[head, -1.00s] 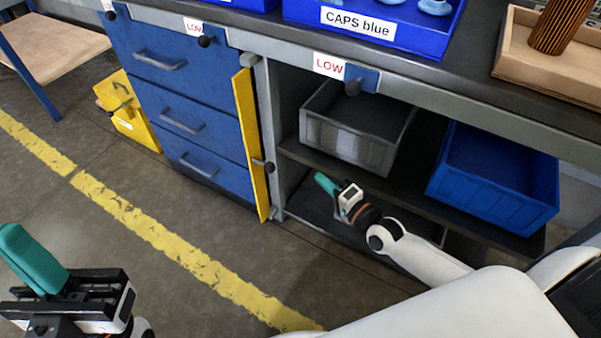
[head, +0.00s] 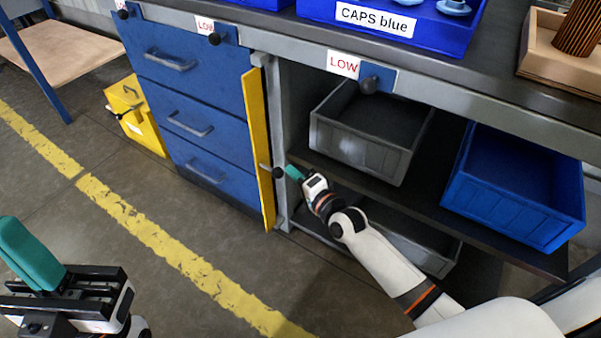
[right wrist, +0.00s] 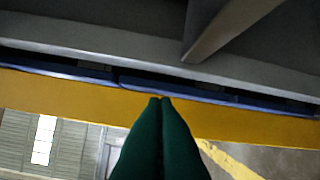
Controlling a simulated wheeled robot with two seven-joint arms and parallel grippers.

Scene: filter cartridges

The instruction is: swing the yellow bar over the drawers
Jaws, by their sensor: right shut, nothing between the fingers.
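The yellow bar (head: 259,150) stands upright at the right edge of the blue drawers (head: 190,125), swung out from their fronts. A rod with a black knob (head: 278,172) sticks out of its right side. In the right wrist view the yellow bar (right wrist: 70,98) runs across the picture behind my fingers. My right gripper (head: 293,173) is shut and empty, its teal fingertips close to the right of the knob; I cannot tell if they touch. My left gripper (head: 30,255) is low at the left, away from the bar; its finger gap is not clear.
Right of the bar, open shelves hold a grey bin (head: 365,140) and a blue bin (head: 515,190). The worktop (head: 490,65) overhangs, with another black knob (head: 369,84) below its edge. A yellow box (head: 145,125) stands left of the drawers. Floor before the drawers is clear.

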